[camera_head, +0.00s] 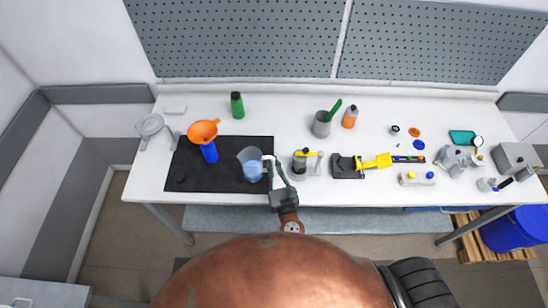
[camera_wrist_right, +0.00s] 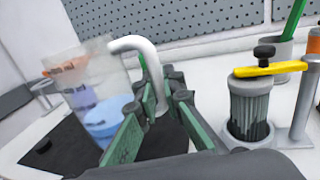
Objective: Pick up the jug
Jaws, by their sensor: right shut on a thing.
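The jug (camera_head: 250,168) is clear with blue liquid low inside and a white handle. In the head view it is at the right part of the black mat (camera_head: 205,182). My right gripper (camera_head: 274,173) reaches it from the front right and is shut on its handle. In the right wrist view the jug (camera_wrist_right: 88,95) is at the left, with its curved white handle (camera_wrist_right: 140,45) running down between the green fingers of the gripper (camera_wrist_right: 163,100). I cannot tell whether the jug's base touches the mat. My left gripper is not in view.
Close right of my gripper stands a grey canister with a yellow lever (camera_wrist_right: 252,100), on a stand. An orange funnel on a blue bottle (camera_head: 209,152) is left of the jug. A green bottle (camera_head: 237,105) and a grey cup (camera_head: 321,124) stand farther back. The mat's front left is mostly clear.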

